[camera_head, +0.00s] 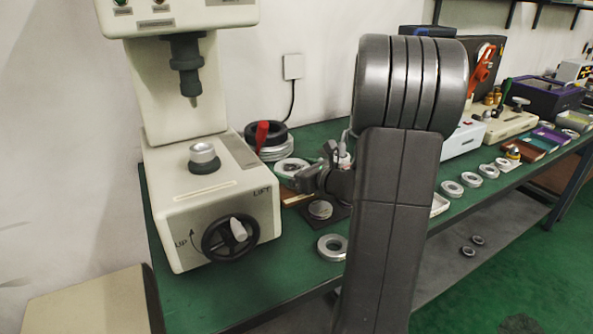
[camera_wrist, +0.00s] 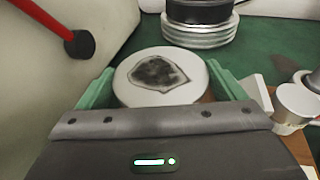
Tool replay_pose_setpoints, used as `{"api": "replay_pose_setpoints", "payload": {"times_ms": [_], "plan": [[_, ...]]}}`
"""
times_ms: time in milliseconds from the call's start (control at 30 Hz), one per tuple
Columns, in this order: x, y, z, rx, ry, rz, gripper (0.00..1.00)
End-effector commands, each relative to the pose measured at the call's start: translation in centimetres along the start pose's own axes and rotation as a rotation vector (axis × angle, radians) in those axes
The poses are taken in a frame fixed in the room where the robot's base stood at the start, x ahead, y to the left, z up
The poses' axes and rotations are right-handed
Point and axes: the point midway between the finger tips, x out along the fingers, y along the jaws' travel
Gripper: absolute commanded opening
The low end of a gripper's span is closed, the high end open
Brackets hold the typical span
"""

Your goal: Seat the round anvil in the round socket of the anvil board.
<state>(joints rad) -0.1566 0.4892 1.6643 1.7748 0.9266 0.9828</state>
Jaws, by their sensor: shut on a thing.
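My gripper (camera_wrist: 160,88) is shut on a pale, round metal disc, which I take to be the round anvil (camera_wrist: 125,82). Its flat top faces the wrist camera and has a dark irregular patch. The two green fingers flank it left and right. In the head view the disc (camera_head: 284,164) shows just left of my gripper (camera_head: 303,174), above the bench. A brown board (camera_head: 293,199), likely the anvil board, lies under the gripper and also shows at the right of the wrist view (camera_wrist: 309,131). Its round socket is hidden, and I cannot tell whether the disc touches the board.
A pale testing machine (camera_head: 165,200) with a handwheel stands close at left. Stacked rings (camera_wrist: 198,31) and a red-handled tool (camera_wrist: 45,25) are behind. A metal cylinder (camera_wrist: 298,104) stands right of the gripper. A dark plate (camera_head: 334,216) and a loose ring (camera_head: 332,247) lie in front.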

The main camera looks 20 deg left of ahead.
Motion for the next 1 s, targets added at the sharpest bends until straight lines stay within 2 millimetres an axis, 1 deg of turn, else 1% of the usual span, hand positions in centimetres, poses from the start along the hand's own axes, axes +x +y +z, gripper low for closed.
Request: {"api": "replay_pose_setpoints", "payload": {"times_ms": [167,500,1000], "plan": [[-0.1,0.0,0.1,0.004,0.003,0.000,0.46],[-0.2,0.0,1.1,0.002,0.002,0.000,0.46],[-0.2,0.0,1.1,0.002,0.001,0.000,0.46]]}}
